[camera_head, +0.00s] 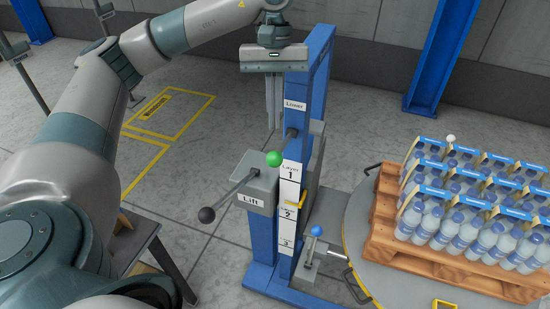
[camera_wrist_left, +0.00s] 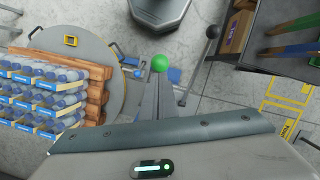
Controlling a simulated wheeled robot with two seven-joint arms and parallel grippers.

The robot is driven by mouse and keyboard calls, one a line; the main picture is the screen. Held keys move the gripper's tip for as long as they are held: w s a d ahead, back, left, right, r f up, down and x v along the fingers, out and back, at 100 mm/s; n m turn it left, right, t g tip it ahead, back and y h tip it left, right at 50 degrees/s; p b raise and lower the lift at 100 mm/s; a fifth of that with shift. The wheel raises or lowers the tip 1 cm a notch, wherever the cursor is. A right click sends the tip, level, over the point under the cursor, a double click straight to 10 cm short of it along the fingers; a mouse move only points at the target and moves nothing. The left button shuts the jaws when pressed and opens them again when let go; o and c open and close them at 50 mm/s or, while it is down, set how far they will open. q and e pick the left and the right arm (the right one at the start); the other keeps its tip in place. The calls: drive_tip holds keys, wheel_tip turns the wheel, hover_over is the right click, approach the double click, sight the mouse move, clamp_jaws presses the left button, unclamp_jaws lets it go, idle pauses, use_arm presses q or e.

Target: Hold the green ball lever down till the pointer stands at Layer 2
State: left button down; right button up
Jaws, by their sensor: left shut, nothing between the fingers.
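The green ball (camera_head: 273,158) of the lever is at the blue post, below the "Lower" label (camera_head: 295,105). My left gripper (camera_head: 272,127) is shut and empty, its fingers pointing down with the tips just above the ball in the head view. In the left wrist view the green ball (camera_wrist_left: 160,63) shows just beyond the fingertips (camera_wrist_left: 158,80); I cannot tell whether they touch. The yellow pointer (camera_head: 295,204) is on the white scale (camera_head: 288,225), at the upper part of the Layer 2 field, below the Layer 1 numeral. My right gripper is out of view.
A black ball lever (camera_head: 206,214) sticks out left of the grey "Lift" box (camera_head: 258,183). A blue ball lever (camera_head: 316,231) stands right of the post. Bottle packs (camera_head: 470,205) sit on a wooden pallet (camera_head: 372,243) on a round turntable (camera_head: 385,283). Floor at the left is mostly open.

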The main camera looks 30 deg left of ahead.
sight(283, 145)
use_arm(q)
drive_tip(key=shift+b+x, duration=0.85)
drive_tip(key=shift+x, duration=2.15)
drive_tip(key=shift+s+d+f, duration=0.1)
drive_tip(key=shift+s+f, duration=0.1)
drive_tip(key=shift+f, duration=0.1)
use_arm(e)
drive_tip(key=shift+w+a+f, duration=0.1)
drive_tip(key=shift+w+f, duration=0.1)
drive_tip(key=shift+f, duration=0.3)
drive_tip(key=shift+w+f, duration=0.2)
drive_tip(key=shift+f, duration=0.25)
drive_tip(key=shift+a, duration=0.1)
use_arm(q)
drive_tip(key=shift+f, duration=0.1)
